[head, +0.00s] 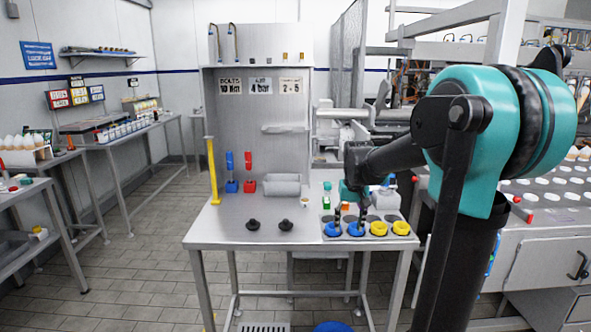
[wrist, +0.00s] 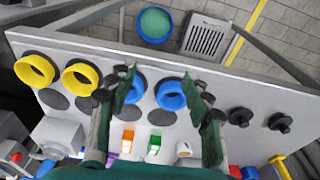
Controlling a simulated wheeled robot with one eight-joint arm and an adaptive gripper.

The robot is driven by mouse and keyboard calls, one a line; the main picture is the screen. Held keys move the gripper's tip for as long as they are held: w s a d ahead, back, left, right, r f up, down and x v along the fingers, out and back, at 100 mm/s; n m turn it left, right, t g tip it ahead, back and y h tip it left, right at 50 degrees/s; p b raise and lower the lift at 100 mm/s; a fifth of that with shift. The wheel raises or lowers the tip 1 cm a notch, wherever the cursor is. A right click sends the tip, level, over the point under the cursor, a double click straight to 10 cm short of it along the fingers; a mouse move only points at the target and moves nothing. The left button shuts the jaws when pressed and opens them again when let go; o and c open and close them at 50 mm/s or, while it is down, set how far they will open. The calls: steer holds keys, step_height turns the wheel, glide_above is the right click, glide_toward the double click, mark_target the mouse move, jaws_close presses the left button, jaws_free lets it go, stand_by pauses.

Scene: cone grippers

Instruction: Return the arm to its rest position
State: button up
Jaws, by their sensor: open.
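My arm (head: 400,152) reaches out over the metal workbench (head: 225,228). My gripper (head: 349,216) is open and points down above the two blue rings at the bench's front right. In the wrist view its two fingers (wrist: 163,98) stand apart, with a blue ring (wrist: 170,95) between them and another blue ring (wrist: 138,91) partly behind the left finger. Nothing shows held between the fingers. I cannot tell how far the fingertips are above the rings.
Two yellow rings (head: 390,229) sit beside the blue ones on a plate with dark round spots. Two black knobbed parts (head: 270,225) stand left on the bench. A yellow post (head: 213,170) rises at its left edge. Small bottles (head: 327,195) stand behind the gripper.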

steer(key=s+d+f+t, duration=0.1)
steer(key=s+f, duration=0.6)
steer(key=s, duration=0.4)
steer(key=s+d+f+t, duration=0.1)
steer(key=s+f, duration=0.6)
steer(key=s, duration=0.4)
steer(key=shift+s+t, duration=0.2)
steer(key=shift+t, duration=0.1)
